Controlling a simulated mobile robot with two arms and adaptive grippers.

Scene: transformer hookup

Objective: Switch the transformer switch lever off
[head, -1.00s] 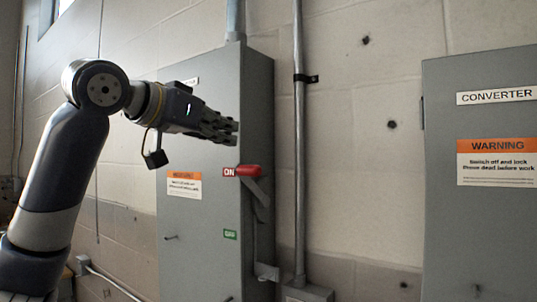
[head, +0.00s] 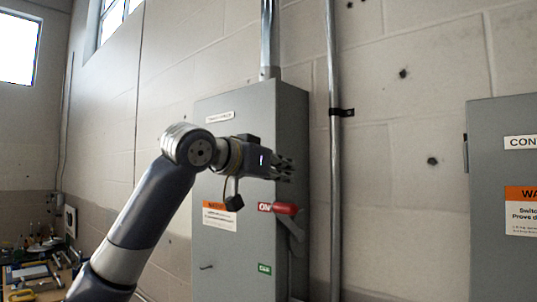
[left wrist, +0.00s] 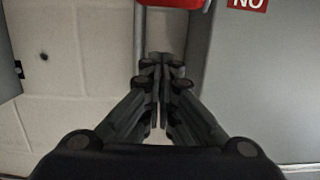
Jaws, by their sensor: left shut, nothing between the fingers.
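The switch lever is on the right side of the grey transformer cabinet (head: 240,120). Its red handle (head: 286,208) is up beside the red ON label (head: 264,207). A green label (head: 264,268) sits lower on the cabinet front. My left gripper (head: 290,170) is shut and empty, a little above the red handle in the head view. In the left wrist view the closed fingers (left wrist: 160,118) point toward the red handle (left wrist: 172,3), cut off at the top edge. I cannot tell whether they touch it. My right gripper is not in view.
A grey converter cabinet (head: 500,190) with an orange warning label stands at the right. A metal conduit (head: 334,150) runs up the wall between the cabinets. A cluttered workbench (head: 40,268) is at the far left.

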